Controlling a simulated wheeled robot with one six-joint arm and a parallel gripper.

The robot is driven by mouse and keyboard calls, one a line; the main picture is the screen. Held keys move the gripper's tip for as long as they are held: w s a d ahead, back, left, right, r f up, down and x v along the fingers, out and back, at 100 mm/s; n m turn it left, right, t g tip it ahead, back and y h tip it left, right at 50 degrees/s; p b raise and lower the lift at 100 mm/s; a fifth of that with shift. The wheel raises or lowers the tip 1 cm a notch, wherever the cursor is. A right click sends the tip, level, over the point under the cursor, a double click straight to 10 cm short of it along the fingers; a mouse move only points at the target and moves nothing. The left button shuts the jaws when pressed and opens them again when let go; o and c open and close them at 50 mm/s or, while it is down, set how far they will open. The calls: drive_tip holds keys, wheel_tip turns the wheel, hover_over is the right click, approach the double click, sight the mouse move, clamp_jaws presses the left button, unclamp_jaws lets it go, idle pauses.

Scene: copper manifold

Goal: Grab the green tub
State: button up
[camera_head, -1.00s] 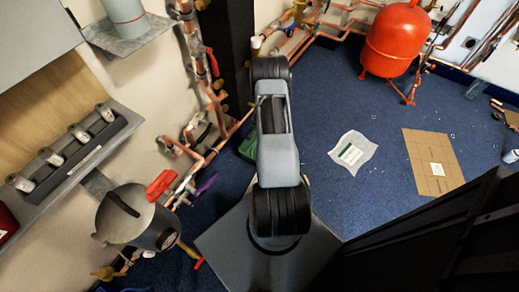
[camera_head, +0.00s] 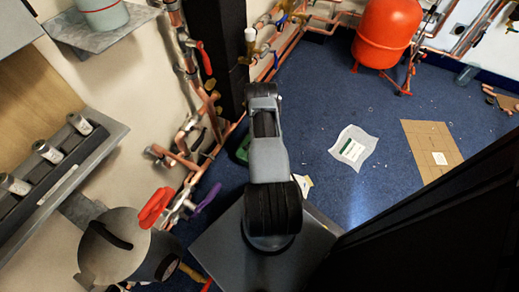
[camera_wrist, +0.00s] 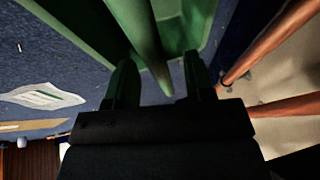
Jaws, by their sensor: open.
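The green tub fills the top of the wrist view (camera_wrist: 85,22), close to my gripper. In the head view only a small green part of it (camera_head: 243,150) shows on the blue floor, left of my arm, which hides the rest. My gripper (camera_wrist: 160,74) is open, with its two dark fingers apart at the tub's near side. A green bar or wall of the tub comes down between the fingers. I cannot tell whether the fingers touch it. The gripper is hidden in the head view.
Copper pipes (camera_head: 188,160) run along the wall left of the tub and also close by on the right of the wrist view (camera_wrist: 270,45). A dark post (camera_head: 216,50) stands behind. A white sheet (camera_head: 353,149) and cardboard (camera_head: 431,150) lie on open floor at right.

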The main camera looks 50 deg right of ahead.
drive_tip(key=shift+x, duration=0.95)
drive_tip(key=shift+c, duration=0.5)
clamp_jaws()
